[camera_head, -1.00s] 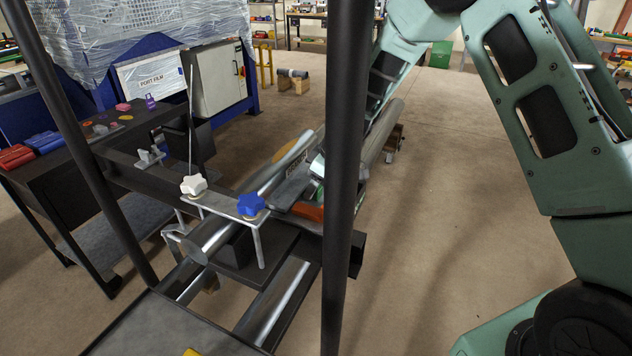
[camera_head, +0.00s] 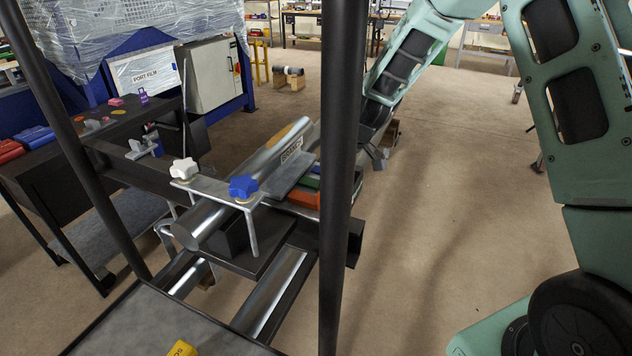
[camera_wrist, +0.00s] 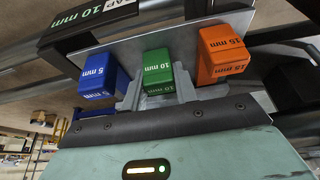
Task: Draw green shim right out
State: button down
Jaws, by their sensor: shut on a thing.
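In the wrist view the green shim (camera_wrist: 158,75), marked 10 mm, sits between the two grey fingers of my gripper (camera_wrist: 157,88), which is shut on it. Its far end runs in under the grey plate (camera_wrist: 170,38). The blue shim (camera_wrist: 99,76), marked 5 mm, is to its left and the orange shim (camera_wrist: 222,52), marked 15 mm, to its right, both outside the fingers. In the head view the orange shim (camera_head: 303,198) and part of the green shim (camera_head: 311,182) show left of a dark post; my fingertips are mostly hidden behind it.
A steel pipe (camera_head: 262,175) lies on the stand beside the plate, under a clamp bar with a white knob (camera_head: 184,169) and a blue knob (camera_head: 243,187). A dark block marked GAP 10 mm (camera_wrist: 95,20) is at upper left in the wrist view. Floor to the right is clear.

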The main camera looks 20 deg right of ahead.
jog(key=shift+s+d, duration=0.6)
jog(key=shift+d, duration=0.05)
jog(key=c, duration=1.1)
grip_release()
jog(key=shift+s+d, duration=0.1)
jog(key=shift+r+b, duration=0.1)
jog(key=shift+b, duration=0.2)
jog(key=b+v, duration=0.2)
jog(key=v, duration=1.5)
jog(key=shift+r, duration=0.1)
